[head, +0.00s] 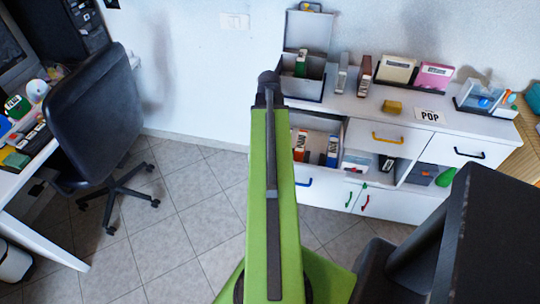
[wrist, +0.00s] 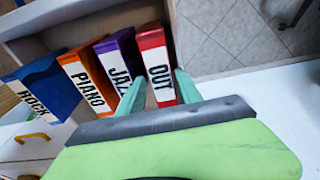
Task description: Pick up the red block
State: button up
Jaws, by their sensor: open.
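My gripper (wrist: 160,84) is open, with one pale green finger on each side of the red block's near end. The left finger lies between the red block and the purple JAZZ block (wrist: 119,62). I cannot tell whether either finger touches the red block. In the head view my green arm reaches toward the open drawer (head: 322,122) and hides the gripper.
The orange PIANO block (wrist: 83,80) and blue ROCK block (wrist: 45,88) stand left of the purple one. The drawer wall is close on the red block's right. The white cabinet top (head: 352,103) holds several cases and boxes. A dark office chair (head: 95,115) stands left; tiled floor is free between.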

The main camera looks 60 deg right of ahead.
notch_tip(320, 180, down, 5)
jog(key=b, duration=0.5)
grip_shut()
